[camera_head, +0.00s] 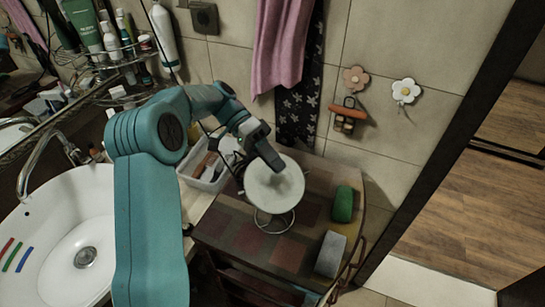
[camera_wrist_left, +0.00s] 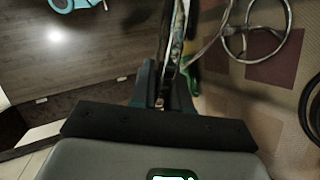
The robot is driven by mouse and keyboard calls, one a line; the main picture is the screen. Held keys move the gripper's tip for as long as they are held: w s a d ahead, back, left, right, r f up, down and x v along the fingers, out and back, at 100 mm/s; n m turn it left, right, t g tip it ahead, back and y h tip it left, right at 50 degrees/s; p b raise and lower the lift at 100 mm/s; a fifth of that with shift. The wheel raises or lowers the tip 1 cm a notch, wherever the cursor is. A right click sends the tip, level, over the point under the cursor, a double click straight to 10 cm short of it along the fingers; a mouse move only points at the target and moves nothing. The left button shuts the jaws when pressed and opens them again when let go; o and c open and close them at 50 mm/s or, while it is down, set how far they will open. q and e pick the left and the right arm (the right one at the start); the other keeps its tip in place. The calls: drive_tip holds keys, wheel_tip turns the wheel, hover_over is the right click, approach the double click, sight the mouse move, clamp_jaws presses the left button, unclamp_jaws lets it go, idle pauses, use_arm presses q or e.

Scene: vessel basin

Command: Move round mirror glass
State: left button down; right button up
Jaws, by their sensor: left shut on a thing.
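The round mirror (camera_head: 274,184) shows as a pale disc above the checkered cabinet top, on or just over its wire stand (camera_head: 272,222). A ring-shaped wire base, apparently the stand's, shows at the upper right of the left wrist view (camera_wrist_left: 262,32). My left gripper (camera_head: 272,158) reaches the disc's upper edge and is shut on it. In the left wrist view the dark fingers (camera_wrist_left: 166,92) are close together on a thin edge. The arm hides part of the scene behind it. My right gripper is not in view.
A green sponge (camera_head: 343,204) and a grey block (camera_head: 330,254) lie on the cabinet top (camera_head: 240,235) to the right. A white bin (camera_head: 205,172) stands close left, with the sink (camera_head: 65,235) beyond. A pink towel (camera_head: 278,45) hangs behind.

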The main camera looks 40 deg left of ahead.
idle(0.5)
use_arm(q)
drive_tip(key=c, duration=1.2)
unclamp_jaws()
